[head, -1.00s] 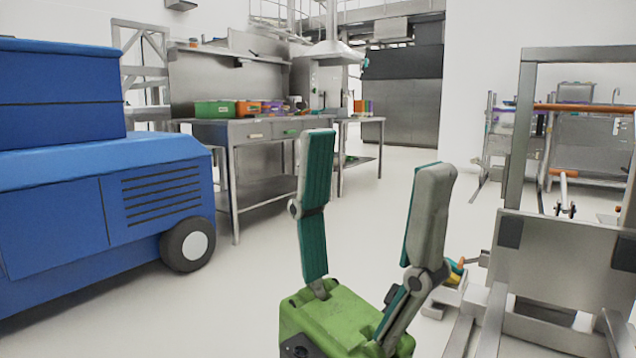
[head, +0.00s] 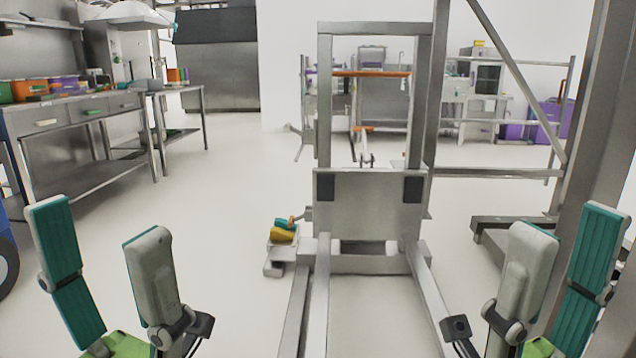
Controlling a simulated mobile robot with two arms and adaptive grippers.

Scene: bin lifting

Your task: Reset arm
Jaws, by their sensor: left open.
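My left gripper (head: 97,218) is at the lower left of the head view. Its two fingers with teal pads point up and stand wide apart, with nothing between them. My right gripper (head: 569,222) is at the lower right. Its fingers also point up with a gap between them, and no object shows in it. Both gripper bodies are green and cut off by the bottom edge. The grippers are far apart, one on each side of a metal lift frame.
The steel lift (head: 368,215) stands ahead in the middle, its two legs reaching toward me. A steel workbench (head: 95,115) with coloured bins is at the left. A thick grey post (head: 597,110) rises at the right.

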